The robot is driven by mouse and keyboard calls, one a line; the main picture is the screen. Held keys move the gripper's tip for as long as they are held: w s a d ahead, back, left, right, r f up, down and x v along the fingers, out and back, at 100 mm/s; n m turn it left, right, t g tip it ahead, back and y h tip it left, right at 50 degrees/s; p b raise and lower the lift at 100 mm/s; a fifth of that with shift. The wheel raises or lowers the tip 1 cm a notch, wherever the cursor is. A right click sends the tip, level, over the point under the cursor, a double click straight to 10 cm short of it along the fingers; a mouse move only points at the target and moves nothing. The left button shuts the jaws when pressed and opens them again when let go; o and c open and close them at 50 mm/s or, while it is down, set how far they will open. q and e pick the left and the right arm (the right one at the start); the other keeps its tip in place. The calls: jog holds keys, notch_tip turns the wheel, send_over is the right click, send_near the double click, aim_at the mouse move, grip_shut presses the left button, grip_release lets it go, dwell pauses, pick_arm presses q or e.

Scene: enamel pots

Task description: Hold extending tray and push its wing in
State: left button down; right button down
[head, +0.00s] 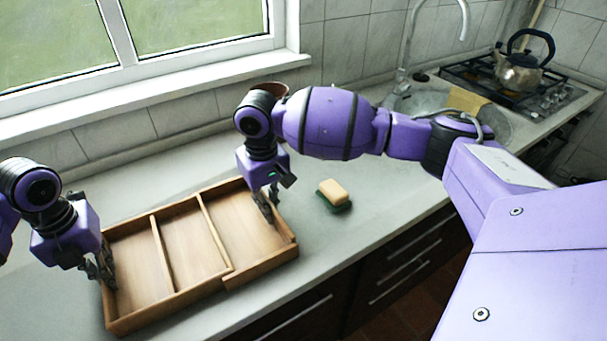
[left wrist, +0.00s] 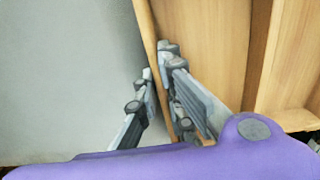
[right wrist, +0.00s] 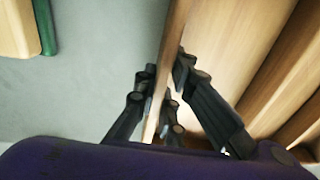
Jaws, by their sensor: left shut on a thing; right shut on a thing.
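The wooden extending tray (head: 195,287) lies on the counter at the lower left of the head view, with dividers across it and a wing (head: 280,252) at its right end. The wing's front edge steps out slightly from the main body. My left gripper (head: 104,270) is shut on the tray's left end wall, which runs between its fingers in the left wrist view (left wrist: 160,85). My right gripper (head: 268,205) is shut on the wing's right end wall, which stands between its fingers in the right wrist view (right wrist: 165,85). The fingertips are partly hidden behind the walls.
A yellow and green sponge (head: 333,195) lies on the counter right of the tray. A sink (head: 490,125), a stove and a kettle (head: 522,70) are further back right. The window wall bounds the counter behind; drawers are below its front edge.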

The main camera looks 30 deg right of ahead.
aim_at(237, 229)
jog(key=shift+r, duration=0.1)
jog(key=a, duration=0.8)
jog(key=shift+w+a, duration=0.15)
jog(key=shift+a, duration=0.15)
jog(key=c, duration=1.8)
grip_release()
jog(key=shift+c, duration=0.2)
jog(key=shift+d, duration=0.1)
jog(key=shift+r, duration=0.1)
notch_tip(237, 229, up, 12)
jog(key=shift+c, duration=0.5)
